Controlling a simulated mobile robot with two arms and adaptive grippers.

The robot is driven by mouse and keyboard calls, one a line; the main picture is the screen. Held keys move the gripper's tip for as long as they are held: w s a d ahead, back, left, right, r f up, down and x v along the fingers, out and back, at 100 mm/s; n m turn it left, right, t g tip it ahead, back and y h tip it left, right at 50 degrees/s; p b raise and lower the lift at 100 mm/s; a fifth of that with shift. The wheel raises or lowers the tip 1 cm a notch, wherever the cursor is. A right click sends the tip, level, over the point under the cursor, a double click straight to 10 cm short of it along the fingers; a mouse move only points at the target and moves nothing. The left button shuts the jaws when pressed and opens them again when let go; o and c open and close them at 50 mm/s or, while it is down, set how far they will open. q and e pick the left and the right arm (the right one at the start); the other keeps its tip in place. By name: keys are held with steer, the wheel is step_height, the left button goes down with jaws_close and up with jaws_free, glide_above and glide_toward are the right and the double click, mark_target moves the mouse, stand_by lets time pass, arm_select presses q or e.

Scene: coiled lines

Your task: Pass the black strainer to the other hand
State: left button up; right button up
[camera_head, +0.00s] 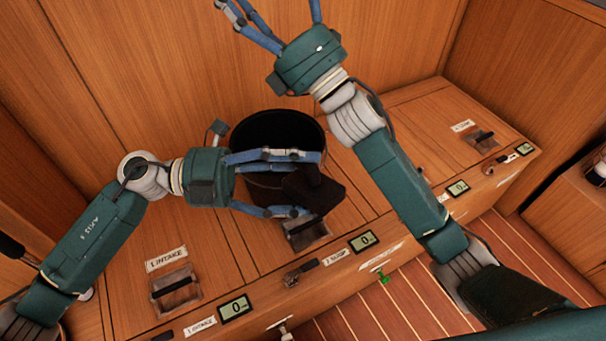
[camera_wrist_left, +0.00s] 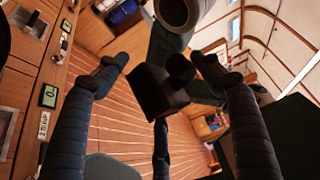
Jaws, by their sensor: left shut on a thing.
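The black strainer (camera_head: 322,194) is a small dark block-like piece in the head view, held in front of a black round bin. My left gripper (camera_head: 308,184) is shut on it, with blue fingers on either side. In the left wrist view the strainer (camera_wrist_left: 160,92) sits dark between the fingers; its far side is hidden. My right gripper (camera_head: 268,8) is at the top of the head view, apart from the strainer. Its blue fingers are spread with nothing between them, and their tips are partly cut off by the frame edge.
The black bin (camera_head: 279,128) stands on the wooden counter (camera_head: 225,275) behind my left gripper. Hatch latches (camera_head: 174,289) and small displays (camera_head: 235,308) line the counter. A wooden wall rises behind.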

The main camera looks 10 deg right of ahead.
steer(key=w+d+f+m+t+h, duration=0.1)
steer(key=w+d+f+m+h, duration=0.2)
steer(key=d+f+m+h, duration=0.5)
steer(key=w+d+f+m+t+h, duration=0.1)
steer(key=w+d+f+m+h, duration=0.35)
steer(key=f+m, duration=0.45)
steer(key=s+d+f+m+g+h, duration=0.25)
steer(key=d+f, duration=0.25)
steer(key=f, duration=0.4)
steer(key=s+d+f+m+g+h, duration=0.2)
steer(key=d+f+m, duration=0.2)
steer(key=f, duration=0.4)
steer(key=s+d+f+m+g, duration=0.1)
steer(key=s+f+m+g, duration=0.15)
steer(key=s+f, duration=0.35)
steer(key=s+a+f+m+g, duration=0.1)
steer(key=s+a, duration=0.1)
steer(key=s, duration=0.6)
steer(key=s+a+m, duration=0.2)
steer(key=s, duration=0.6)
steer(key=shift+s+f+g+y, duration=0.2)
steer(key=shift+f+g+y, duration=0.2)
